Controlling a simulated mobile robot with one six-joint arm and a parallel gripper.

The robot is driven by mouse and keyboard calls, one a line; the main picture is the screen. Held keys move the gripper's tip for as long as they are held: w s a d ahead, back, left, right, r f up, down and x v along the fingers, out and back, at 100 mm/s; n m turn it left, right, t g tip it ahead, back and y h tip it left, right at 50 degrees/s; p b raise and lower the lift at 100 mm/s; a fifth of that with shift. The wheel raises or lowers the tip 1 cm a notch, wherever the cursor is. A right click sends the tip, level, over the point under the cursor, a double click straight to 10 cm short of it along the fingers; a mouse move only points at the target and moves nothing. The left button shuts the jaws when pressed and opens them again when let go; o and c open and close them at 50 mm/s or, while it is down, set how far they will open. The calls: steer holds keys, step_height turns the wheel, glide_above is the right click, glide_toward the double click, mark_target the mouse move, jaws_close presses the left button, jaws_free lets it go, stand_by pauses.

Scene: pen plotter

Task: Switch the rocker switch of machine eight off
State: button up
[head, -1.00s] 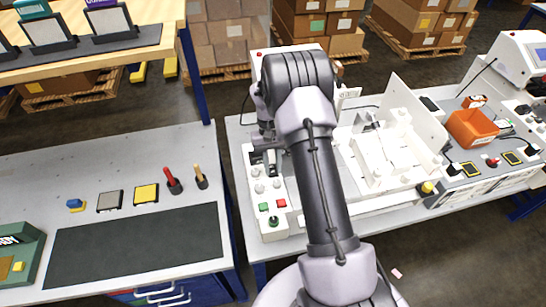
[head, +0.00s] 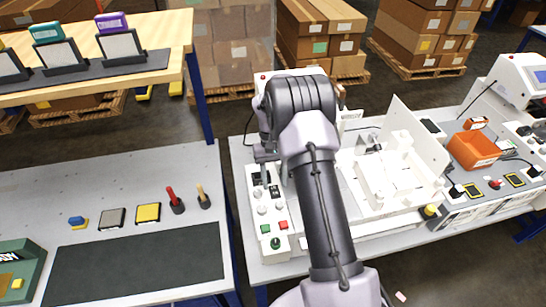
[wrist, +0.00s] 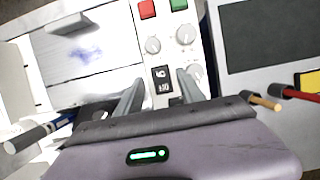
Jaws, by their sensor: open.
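The white control panel (head: 270,228) of the plotter stands at the left end of the white machine, with grey knobs, a red button and green controls. It also shows in the wrist view (wrist: 172,15). A small black plate with white marks (wrist: 162,78) lies on the panel between my fingertips in the picture. I cannot tell whether it is the rocker switch or a number label. A dark piece (wrist: 176,101) shows just below it, partly hidden by my gripper. My gripper (wrist: 161,80) is open and empty, pointing at the panel; it also shows in the head view (head: 264,176).
The white plotter bed (head: 385,185) lies right of the panel. The left table holds a dark mat (head: 135,265), a yellow pad (head: 148,212) and a red-handled tool (head: 174,198). A gap separates the two tables.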

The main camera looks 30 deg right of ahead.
steer(key=p+v, duration=0.2)
steer(key=v, duration=1.2)
steer(key=shift+r+p, duration=0.3)
steer(key=shift+p, duration=0.1)
steer(key=shift+w, duration=0.1)
